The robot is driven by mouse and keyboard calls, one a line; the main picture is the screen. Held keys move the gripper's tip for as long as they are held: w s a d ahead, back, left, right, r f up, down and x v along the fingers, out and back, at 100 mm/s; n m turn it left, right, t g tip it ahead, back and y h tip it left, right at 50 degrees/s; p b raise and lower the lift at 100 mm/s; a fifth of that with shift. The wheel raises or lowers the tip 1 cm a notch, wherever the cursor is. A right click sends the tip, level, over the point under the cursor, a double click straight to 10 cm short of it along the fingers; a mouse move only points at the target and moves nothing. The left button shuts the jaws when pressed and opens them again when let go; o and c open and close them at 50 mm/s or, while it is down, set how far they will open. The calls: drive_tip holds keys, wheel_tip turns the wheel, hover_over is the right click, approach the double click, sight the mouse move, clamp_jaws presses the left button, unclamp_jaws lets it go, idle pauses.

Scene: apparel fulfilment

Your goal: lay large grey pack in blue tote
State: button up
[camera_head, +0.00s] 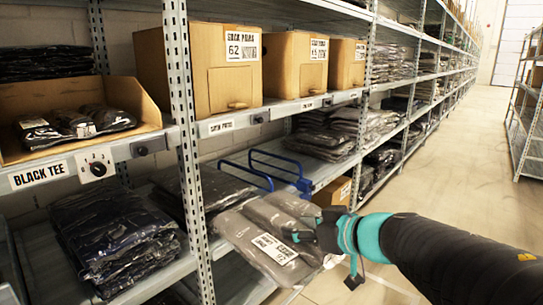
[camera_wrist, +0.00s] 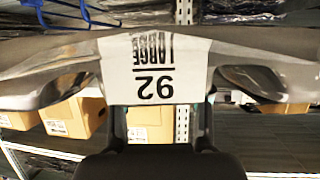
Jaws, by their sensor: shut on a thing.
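My gripper (camera_head: 318,236) is shut on the large grey pack (camera_head: 262,240) at its right side, in front of the lower shelf. The pack is a grey garment bundle in clear plastic with a white label, held tilted beside a shelf post. In the wrist view the pack (camera_wrist: 240,48) spans the picture, its label reading LARGE 92 upside down. The fingertips are partly hidden by the pack there. No blue tote shows in either view.
Blue wire dividers (camera_head: 270,170) stand on the lower shelf behind the pack. Dark bagged garments (camera_head: 115,235) lie left of the post (camera_head: 190,150). Cardboard bins (camera_head: 228,70) fill the shelf above. The aisle floor (camera_head: 460,190) at right is clear.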

drive_tip(key=w+d+f+m+t+h, duration=0.2)
drive_tip(key=w+d+f+m+h, duration=0.2)
drive_tip(key=w+d+f, duration=0.5)
drive_tip(key=w+d+f+m+h, duration=0.1)
drive_tip(key=w+f, duration=0.2)
drive_tip(key=f, duration=1.2)
drive_tip(key=shift+w+f+t, duration=0.15)
drive_tip(key=shift+f+t, duration=0.25)
drive_tip(key=shift+a, duration=0.15)
idle(1.3)
